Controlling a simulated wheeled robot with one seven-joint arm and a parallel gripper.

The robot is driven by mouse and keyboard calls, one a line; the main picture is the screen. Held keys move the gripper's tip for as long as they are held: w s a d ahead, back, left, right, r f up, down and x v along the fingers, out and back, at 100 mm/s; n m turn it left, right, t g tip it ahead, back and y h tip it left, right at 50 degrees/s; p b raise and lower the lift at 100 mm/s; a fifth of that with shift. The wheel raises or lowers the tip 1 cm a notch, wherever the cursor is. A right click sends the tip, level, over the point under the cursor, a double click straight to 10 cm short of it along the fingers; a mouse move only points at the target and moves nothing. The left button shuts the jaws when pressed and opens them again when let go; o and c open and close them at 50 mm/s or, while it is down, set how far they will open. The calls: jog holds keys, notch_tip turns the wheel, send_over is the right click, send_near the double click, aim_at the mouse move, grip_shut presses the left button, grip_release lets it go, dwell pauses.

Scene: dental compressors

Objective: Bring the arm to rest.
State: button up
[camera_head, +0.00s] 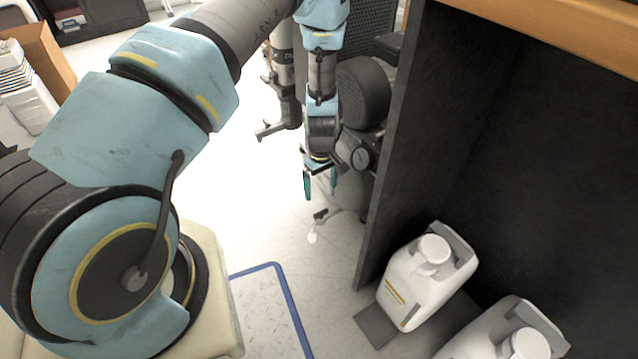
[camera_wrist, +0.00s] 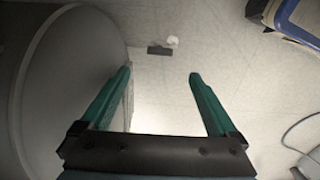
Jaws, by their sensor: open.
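My arm reaches from the left of the head view up over the top and then down. My gripper (camera_head: 320,188) hangs at its end, fingers pointing down, left of the dark cabinet. In the wrist view my gripper (camera_wrist: 160,76) shows two green fingers spread apart with nothing between them. Below lies pale floor.
A large grey rounded body (camera_wrist: 65,90) is close left of the fingers. A small dark piece (camera_head: 320,215) lies on the floor. A blue-edged panel (camera_head: 265,310) is at the bottom.

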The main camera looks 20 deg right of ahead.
jog(key=w+a+r+m, duration=0.1)
jog(key=w+a+r, duration=0.2)
jog(key=a+r, duration=0.45)
jog(key=w+a+r, duration=0.2)
jog(key=a+r, duration=0.2)
jog(key=r, duration=0.7)
jog(key=s+a+r+m+t, duration=0.1)
jog(key=s+a+r, duration=0.3)
jog(key=a+r, duration=0.45)
jog(key=s+a+r+m+t, duration=0.1)
jog(key=s+a+r, duration=0.3)
jog(key=a+r, duration=0.45)
notch_tip(320, 180, up, 31)
jog(key=a+p, duration=0.2)
jog(key=p, duration=3)
jog(key=shift+s+r+m+p, duration=0.2)
jog(key=shift+s+m+p, duration=0.1)
jog(key=shift+s, duration=0.15)
